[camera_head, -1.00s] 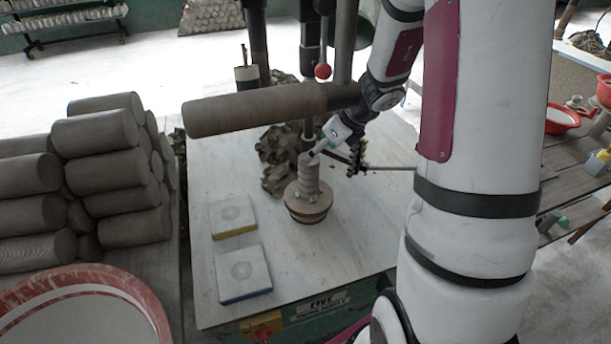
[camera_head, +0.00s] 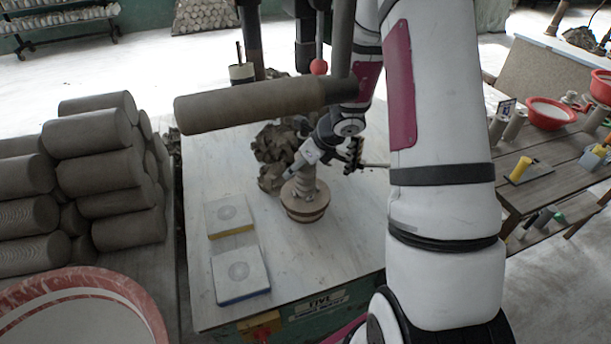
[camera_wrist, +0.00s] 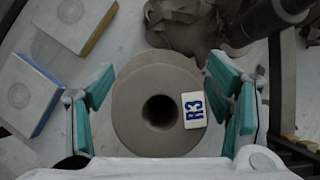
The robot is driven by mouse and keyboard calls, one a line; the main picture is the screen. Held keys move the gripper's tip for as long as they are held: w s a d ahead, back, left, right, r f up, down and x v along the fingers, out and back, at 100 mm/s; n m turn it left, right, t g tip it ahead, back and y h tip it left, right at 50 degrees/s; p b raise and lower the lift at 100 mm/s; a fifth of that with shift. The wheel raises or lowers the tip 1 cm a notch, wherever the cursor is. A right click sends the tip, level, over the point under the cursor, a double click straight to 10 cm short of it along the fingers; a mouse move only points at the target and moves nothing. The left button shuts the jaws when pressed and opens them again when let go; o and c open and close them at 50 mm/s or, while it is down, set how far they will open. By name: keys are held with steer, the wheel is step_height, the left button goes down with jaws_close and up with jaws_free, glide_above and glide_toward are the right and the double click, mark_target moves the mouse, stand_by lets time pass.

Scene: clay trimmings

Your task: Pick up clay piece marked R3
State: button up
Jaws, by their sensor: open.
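The clay piece marked R3 (camera_wrist: 137,108) is a grey-brown ring with a dark round hole, seen from above in the wrist view. A white tag with blue "R3" (camera_wrist: 193,110) is on its right side. My gripper (camera_wrist: 163,108) is open, with teal pads on the left and right of the piece, apparently apart from it. In the head view my gripper (camera_head: 296,171) is at the top of a clay stack (camera_head: 305,192), which stands on a round brown base (camera_head: 306,212). The gripper and arm partly hide the stack there.
Two square pads with round marks, one yellow-edged (camera_head: 230,215) and one blue-edged (camera_head: 240,273), lie left of the stack. Lumpy clay scraps (camera_head: 278,145) lie behind it. A thick clay log (camera_head: 250,104) juts out above the table. The tabletop's front area (camera_head: 325,262) is clear.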

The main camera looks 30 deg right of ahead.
steer(key=c, duration=1.7)
steer(key=shift+r, duration=0.1)
jaws_close()
